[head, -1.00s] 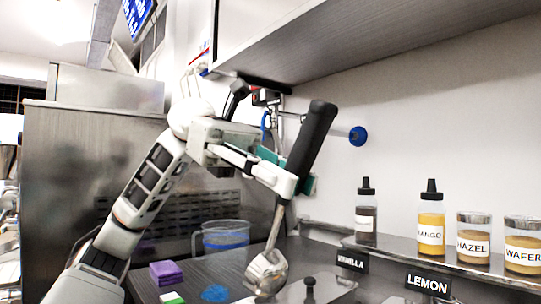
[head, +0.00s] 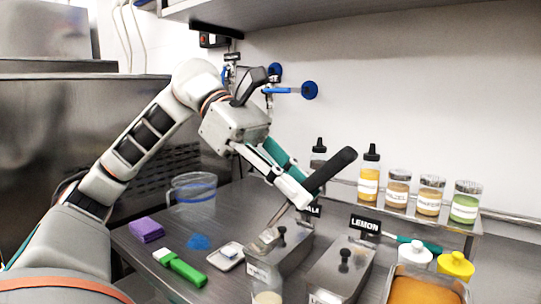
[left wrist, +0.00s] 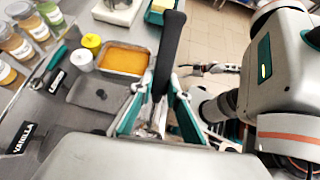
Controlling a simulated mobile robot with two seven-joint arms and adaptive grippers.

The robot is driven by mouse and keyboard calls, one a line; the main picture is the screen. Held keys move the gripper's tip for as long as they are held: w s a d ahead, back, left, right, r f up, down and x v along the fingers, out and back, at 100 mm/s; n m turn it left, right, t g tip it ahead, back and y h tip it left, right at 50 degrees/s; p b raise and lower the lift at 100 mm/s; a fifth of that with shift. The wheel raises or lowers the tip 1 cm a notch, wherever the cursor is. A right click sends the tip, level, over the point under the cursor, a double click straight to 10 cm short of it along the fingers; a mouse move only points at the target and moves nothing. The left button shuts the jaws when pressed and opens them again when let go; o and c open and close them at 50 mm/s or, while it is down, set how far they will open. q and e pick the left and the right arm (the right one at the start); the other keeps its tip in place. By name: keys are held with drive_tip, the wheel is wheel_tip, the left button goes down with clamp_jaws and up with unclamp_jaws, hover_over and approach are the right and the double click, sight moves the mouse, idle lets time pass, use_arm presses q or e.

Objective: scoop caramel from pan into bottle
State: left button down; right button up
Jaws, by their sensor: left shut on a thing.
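My left gripper (head: 290,188) is shut on a scoop (head: 331,170) with a thick black handle. The scoop is tilted, handle up to the right, its metal end down left near a steel lid; contact cannot be told. The scoop handle also shows in the left wrist view (left wrist: 168,50). The caramel pan (head: 397,271), a metal pan of orange-brown caramel, is at the lower right, cut off, and whole in the left wrist view (left wrist: 101,72). Black-capped squeeze bottles stand on the back shelf, one yellow (head: 369,180); which bottle is meant cannot be told. A possible right gripper (left wrist: 222,68) is small and unclear.
Steel lidded tubs (head: 340,272) stand between scoop and pan. Jars (head: 428,196) line the back shelf. A clear jug (head: 194,190), purple sponge (head: 146,230) and green brush (head: 180,268) are at left. White and yellow lidded containers (head: 456,266) stand behind the pan.

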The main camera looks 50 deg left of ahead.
use_arm(q)
drive_tip(key=shift+d+r+y+p, duration=0.4)
drive_tip(key=shift+d+p, duration=0.05)
drive_tip(key=shift+p, duration=0.65)
drive_tip(key=f+y+p, duration=0.1)
drive_tip(key=p, duration=0.1)
drive_tip(key=d+y+p, duration=0.1)
drive_tip(key=p, duration=0.1)
drive_tip(key=shift+w+d+f+g+p, duration=0.3)
drive_tip(key=shift+f+g, duration=0.05)
drive_tip(key=shift+g, duration=0.05)
drive_tip(key=w+d+f+g+y+p, duration=0.1)
drive_tip(key=d+f+y+p, duration=0.3)
drive_tip(key=p, duration=0.6)
drive_tip(key=shift+w+f+g+y, duration=0.25)
drive_tip(key=shift+g+y, duration=0.25)
drive_tip(key=shift+y, duration=0.7)
use_arm(e)
wheel_tip(320, 180, up, 13)
drive_tip(key=m, duration=0.1)
drive_tip(key=shift+s+d+f, duration=0.15)
drive_tip(key=shift+s+d, duration=0.2)
drive_tip(key=shift+s, duration=0.1)
drive_tip(key=shift+d, duration=0.15)
